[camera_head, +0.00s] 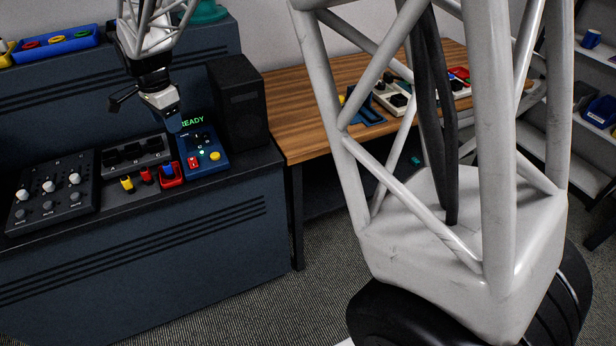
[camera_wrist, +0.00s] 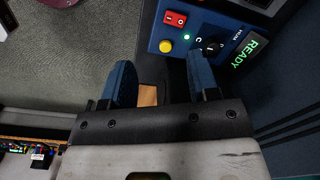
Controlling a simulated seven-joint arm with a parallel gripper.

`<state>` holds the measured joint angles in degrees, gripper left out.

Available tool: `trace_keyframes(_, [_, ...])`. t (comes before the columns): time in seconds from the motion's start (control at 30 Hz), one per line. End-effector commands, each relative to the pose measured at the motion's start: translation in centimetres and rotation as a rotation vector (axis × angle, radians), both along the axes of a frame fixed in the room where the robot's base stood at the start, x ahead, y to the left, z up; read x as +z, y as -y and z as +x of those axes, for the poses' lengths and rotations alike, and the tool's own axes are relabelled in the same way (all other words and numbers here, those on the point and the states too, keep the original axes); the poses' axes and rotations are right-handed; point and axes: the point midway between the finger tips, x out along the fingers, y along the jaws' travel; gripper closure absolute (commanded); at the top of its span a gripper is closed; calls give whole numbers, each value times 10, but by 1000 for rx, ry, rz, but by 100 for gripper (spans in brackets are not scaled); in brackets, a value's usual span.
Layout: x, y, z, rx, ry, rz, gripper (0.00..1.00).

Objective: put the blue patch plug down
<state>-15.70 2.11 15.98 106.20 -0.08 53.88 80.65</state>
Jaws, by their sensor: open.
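A small blue piece, which looks like the blue patch plug (camera_head: 167,169), sits in a small red holder (camera_head: 175,182) on the console in the head view. My gripper (camera_head: 173,122) is above the console, up and apart from the blue piece, near the panel marked READY. In the wrist view my gripper (camera_wrist: 160,84) has its two blue fingers spread, with nothing held between them. The blue plug does not show in the wrist view.
A yellow plug (camera_head: 127,184) and a red plug (camera_head: 147,175) stand left of the red holder. The blue READY panel (camera_head: 215,165) is at its right, with a black speaker (camera_head: 238,100) behind. A knob box (camera_head: 50,195) lies at left.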

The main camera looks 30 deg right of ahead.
Motion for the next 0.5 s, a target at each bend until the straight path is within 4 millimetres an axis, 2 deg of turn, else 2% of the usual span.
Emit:
trace_keyframes(0.2, [36, 42, -50, 151, 35, -2, 45])
trace_keyframes(0.5, [66, 91, -122, 363, 74, -17, 45])
